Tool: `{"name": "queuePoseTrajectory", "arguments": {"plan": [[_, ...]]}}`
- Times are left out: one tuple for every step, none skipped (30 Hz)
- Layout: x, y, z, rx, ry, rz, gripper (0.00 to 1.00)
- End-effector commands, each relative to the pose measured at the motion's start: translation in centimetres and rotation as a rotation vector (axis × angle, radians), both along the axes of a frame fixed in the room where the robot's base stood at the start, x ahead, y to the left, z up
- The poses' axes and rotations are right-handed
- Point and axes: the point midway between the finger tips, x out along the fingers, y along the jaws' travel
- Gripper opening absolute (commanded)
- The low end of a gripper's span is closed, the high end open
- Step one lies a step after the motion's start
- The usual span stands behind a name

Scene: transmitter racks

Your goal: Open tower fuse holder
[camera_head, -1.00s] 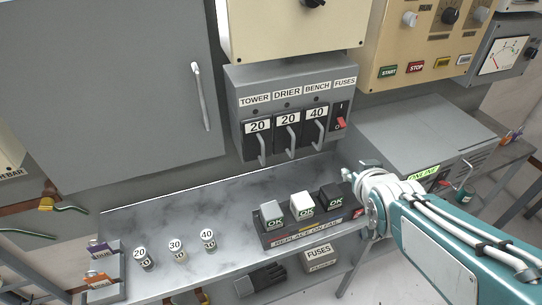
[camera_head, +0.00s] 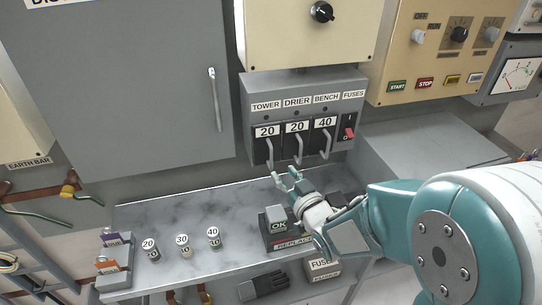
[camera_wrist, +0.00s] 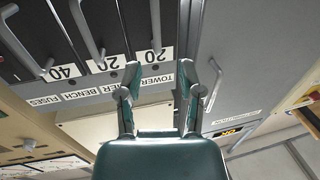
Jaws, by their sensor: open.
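The fuse box (camera_head: 303,85) on the wall has three dark holders in a row under the labels TOWER, DRIER and BENCH. The tower fuse holder (camera_head: 264,144) is the leftmost, marked 20, with a grey handle (camera_head: 270,150) hanging down; it looks closed. In the wrist view, which is upside down, the tower holder's handle (camera_wrist: 156,22) and its 20 plate (camera_wrist: 153,55) show near the top middle. My gripper (camera_head: 287,178) is open and empty, below the fuse box and apart from the handles. Its two spread fingers (camera_wrist: 172,78) also show in the wrist view.
A red switch (camera_head: 349,132) sits right of the holders. A grey cabinet door (camera_head: 130,80) is at left.

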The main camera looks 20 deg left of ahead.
Motion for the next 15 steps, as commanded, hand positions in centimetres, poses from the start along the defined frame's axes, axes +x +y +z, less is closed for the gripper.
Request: {"name": "queuePoseTrajectory", "arguments": {"plan": [[0.7, 0.6, -0.1, 0.001, 0.001, 0.001, 0.48], [1.2, 1.0, 0.0, 0.001, -0.001, 0.001, 0.48], [1.7, 1.5, 0.0, 0.001, -0.001, 0.001, 0.48], [2.1, 1.8, -0.1, 0.0, 0.0, 0.001, 0.48], [2.5, 2.2, 0.0, 0.001, 0.0, 0.001, 0.48], [3.1, 2.6, 0.0, 0.001, 0.0, 0.0, 0.48], [3.5, 2.9, 0.0, 0.002, -0.001, 0.0, 0.48], [3.9, 3.2, 0.0, 0.002, 0.001, -0.001, 0.48], [4.3, 3.6, 0.1, 0.003, 0.0, -0.001, 0.48], [4.7, 3.9, 0.0, 0.002, 0.001, -0.002, 0.48], [5.0, 4.2, 0.1, 0.002, -0.001, -0.002, 0.48], [5.3, 4.5, 0.0, 0.001, 0.0, -0.002, 0.48], [5.5, 4.8, 0.0, 0.001, 0.0, -0.001, 0.48], [5.7, 5.0, 0.0, 0.0, 0.0, -0.001, 0.48], [5.8, 5.2, 0.0, -0.001, 0.001, -0.001, 0.48]]}}
